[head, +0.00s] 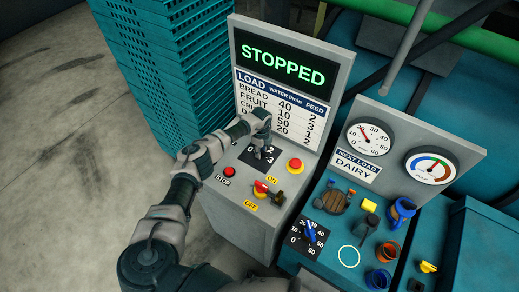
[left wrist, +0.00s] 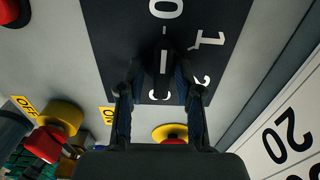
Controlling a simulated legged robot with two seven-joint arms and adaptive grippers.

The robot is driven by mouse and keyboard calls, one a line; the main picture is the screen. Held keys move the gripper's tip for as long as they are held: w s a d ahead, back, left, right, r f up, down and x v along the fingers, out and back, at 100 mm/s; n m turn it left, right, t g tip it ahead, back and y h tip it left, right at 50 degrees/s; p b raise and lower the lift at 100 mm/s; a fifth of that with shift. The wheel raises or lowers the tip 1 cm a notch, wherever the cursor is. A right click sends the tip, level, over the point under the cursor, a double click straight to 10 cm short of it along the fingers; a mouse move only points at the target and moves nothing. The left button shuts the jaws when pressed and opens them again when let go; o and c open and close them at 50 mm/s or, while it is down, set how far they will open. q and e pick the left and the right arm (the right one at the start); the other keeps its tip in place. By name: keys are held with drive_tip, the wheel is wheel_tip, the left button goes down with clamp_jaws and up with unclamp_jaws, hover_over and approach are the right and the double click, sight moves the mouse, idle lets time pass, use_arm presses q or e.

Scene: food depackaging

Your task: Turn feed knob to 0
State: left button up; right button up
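The feed knob (left wrist: 163,72) is dark, with a white line that points up towards the 0 on its black dial plate (left wrist: 112,30). The digit 1 shows to the right of the knob, and the digits below are partly hidden. My left gripper (left wrist: 163,82) has its fingers closed in on both sides of the knob. In the head view my left gripper (head: 264,150) comes down over the dial plate on the grey panel and hides most of the knob. My right gripper is not in view.
The screen (head: 287,63) reads STOPPED. A red STOP button (head: 229,171), another red button (head: 295,165) and a red-and-yellow ON/OFF switch (head: 262,188) sit close to the dial. A blue knob (head: 309,231) and gauges stand to the right. Teal crates (head: 165,70) are stacked behind.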

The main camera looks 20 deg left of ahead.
use_arm(q)
drive_tip(key=shift+w+r, duration=0.15)
wheel_tip(320, 180, up, 12)
idle(0.6)
drive_tip(key=shift+f, duration=0.25)
